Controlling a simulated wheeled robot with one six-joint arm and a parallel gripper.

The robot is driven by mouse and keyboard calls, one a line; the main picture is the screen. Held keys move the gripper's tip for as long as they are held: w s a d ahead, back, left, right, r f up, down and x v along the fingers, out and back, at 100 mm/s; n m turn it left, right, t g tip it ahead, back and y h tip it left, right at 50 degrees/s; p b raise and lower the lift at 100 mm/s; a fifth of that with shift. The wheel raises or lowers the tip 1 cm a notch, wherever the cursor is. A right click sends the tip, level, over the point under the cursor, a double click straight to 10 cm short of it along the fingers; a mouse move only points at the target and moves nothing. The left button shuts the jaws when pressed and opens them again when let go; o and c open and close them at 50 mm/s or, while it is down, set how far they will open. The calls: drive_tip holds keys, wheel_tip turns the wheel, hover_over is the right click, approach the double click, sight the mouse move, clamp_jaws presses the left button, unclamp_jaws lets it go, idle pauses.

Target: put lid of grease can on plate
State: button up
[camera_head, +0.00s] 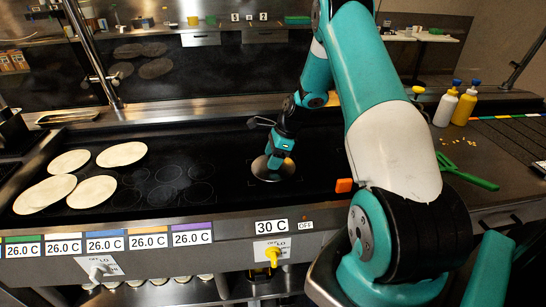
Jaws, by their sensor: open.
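A round, shiny metal lid (262,174) lies on the dark griddle plate (225,143), right of the middle of the cooking surface. My gripper (277,162) points down directly over the lid, at or very close to it. The jaws are open, though the fingertips are small and partly merge with the lid. I cannot tell whether the fingers touch it. The grease can itself is not clearly visible.
Several pale tortillas (122,154) lie on the griddle's left side. A green spatula (470,178) lies on the right counter, with a white bottle (445,109) and a yellow bottle (464,108) behind it. The griddle between tortillas and lid is clear.

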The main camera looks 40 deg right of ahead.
drive_tip(key=a+b+v, duration=0.1)
drive_tip(key=b+v, duration=0.1)
drive_tip(key=v, duration=1)
drive_tip(key=a+r+n, duration=0.3)
drive_tip(key=a+n, duration=0.1)
drive_tip(key=a, duration=0.3)
drive_tip(key=a+r+n, duration=0.4)
drive_tip(key=a+n, duration=0.1)
drive_tip(key=a, duration=0.2)
drive_tip(key=s+a+r+n+g, duration=0.1)
drive_tip(key=s+a+r+n, duration=0.2)
drive_tip(key=s+a+n, duration=0.55)
drive_tip(key=s+a+r+n+g, duration=0.15)
drive_tip(key=s+a+n, duration=0.35)
drive_tip(key=a, duration=0.6)
drive_tip(key=s+a+r+n, duration=0.1)
drive_tip(key=s+a+n, duration=0.3)
drive_tip(key=s+n, duration=0.5)
drive_tip(key=shift+s+a+n+y, duration=0.3)
drive_tip(key=shift+s+a+n, duration=0.1)
drive_tip(key=shift+n, duration=0.15)
